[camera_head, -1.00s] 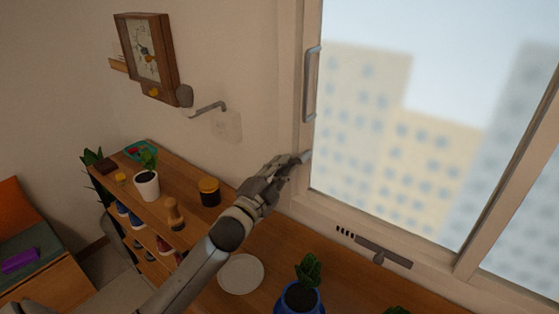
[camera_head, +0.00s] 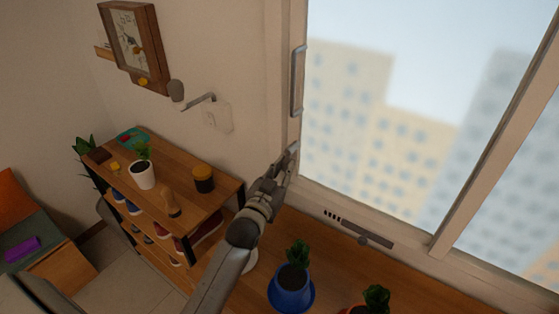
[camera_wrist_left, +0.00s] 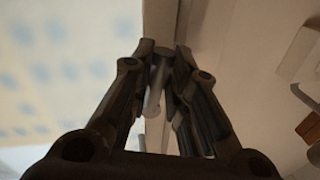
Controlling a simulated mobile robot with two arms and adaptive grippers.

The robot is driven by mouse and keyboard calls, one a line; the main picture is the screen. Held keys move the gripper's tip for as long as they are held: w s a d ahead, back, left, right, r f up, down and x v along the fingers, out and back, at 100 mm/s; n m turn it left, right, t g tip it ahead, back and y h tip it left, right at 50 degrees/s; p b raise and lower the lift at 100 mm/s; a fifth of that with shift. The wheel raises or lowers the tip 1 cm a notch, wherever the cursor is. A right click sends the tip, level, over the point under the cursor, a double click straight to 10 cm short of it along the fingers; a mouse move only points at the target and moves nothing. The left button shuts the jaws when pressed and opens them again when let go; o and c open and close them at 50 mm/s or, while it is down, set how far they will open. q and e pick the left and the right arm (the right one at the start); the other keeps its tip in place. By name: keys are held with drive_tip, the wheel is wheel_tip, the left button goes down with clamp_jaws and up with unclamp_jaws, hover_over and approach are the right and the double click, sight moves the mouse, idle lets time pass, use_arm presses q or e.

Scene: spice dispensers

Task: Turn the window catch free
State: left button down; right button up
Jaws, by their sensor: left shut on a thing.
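The window catch (camera_head: 293,148) is a small grey lever low on the left upright of the window frame (camera_head: 283,100), below the long grey pull handle (camera_head: 297,82). My left gripper (camera_head: 286,158) is at the catch, its fingers pointing up towards it. In the left wrist view the grey catch (camera_wrist_left: 157,85) shows as a short bar between the two dark fingers of my left gripper (camera_wrist_left: 164,58), which are closed on it. The fingers and wrist hide the lower part of the catch in the head view. My right gripper is not in view.
Below the window, a blue plant pot (camera_head: 291,288) and a red pot (camera_head: 358,309) stand on the wooden counter. A shelf (camera_head: 215,202) with a white pot (camera_head: 142,175) and a dark jar (camera_head: 203,178) stands left of my arm.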

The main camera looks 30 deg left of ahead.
use_arm(q)
drive_tip(key=shift+s+d+n+g+p, duration=0.1)
drive_tip(key=shift+d+n+g+p, duration=0.3)
drive_tip(key=shift+n+p, duration=0.55)
drive_tip(key=shift+d+f+n, duration=0.1)
drive_tip(key=shift+d+n, duration=0.05)
drive_tip(key=shift+n, duration=0.2)
drive_tip(key=c, duration=1.4)
unclamp_jaws()
drive_tip(key=s, duration=1.2)
drive_tip(key=shift+d, duration=0.3)
